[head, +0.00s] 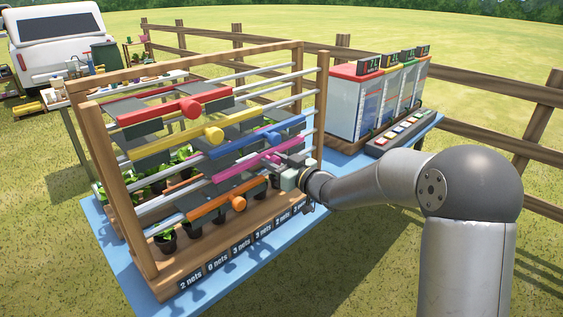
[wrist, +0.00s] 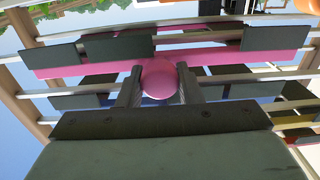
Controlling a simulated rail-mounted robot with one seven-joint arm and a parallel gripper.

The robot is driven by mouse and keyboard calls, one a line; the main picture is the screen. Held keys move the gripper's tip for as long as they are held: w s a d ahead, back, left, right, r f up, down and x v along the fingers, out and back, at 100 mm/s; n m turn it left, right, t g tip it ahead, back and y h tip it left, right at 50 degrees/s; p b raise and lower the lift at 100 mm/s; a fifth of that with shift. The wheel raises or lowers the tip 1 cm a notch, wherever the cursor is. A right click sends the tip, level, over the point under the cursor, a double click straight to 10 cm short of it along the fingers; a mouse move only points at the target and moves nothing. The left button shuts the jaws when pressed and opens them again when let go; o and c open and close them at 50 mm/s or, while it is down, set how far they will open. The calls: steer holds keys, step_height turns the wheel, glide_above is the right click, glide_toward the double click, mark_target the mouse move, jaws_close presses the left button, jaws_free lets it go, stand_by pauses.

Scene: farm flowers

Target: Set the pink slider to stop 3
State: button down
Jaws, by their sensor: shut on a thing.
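The pink slider (head: 246,166) is a pink bar with dark net panels, riding on metal rails in a wooden frame (head: 319,105). In the head view it sits toward the right, below the blue slider (head: 258,143) and above the orange slider (head: 217,204). My gripper (head: 283,168) is at its knob, partly hidden by my own wrist. In the wrist view my gripper (wrist: 159,84) has one finger on each side of the round pink knob (wrist: 158,79) and is shut on it. The pink bar (wrist: 226,57) spans the wrist view behind the fingers. Stop marks are not readable.
A red slider (head: 174,105) and a yellow slider (head: 166,143) are higher on the frame. Potted plants (head: 167,241) stand below, behind labels (head: 240,246) reading numbers of nets. Tanks with displays (head: 370,95) and a button panel (head: 401,133) stand at right.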

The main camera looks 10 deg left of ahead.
stand_by(0.3)
steer(key=c, duration=1)
jaws_free()
steer(key=shift+c, duration=0.2)
steer(key=b+v, duration=0.1)
steer(key=v, duration=1.6)
steer(key=shift+d, duration=0.2)
steer(key=shift+s, duration=0.1)
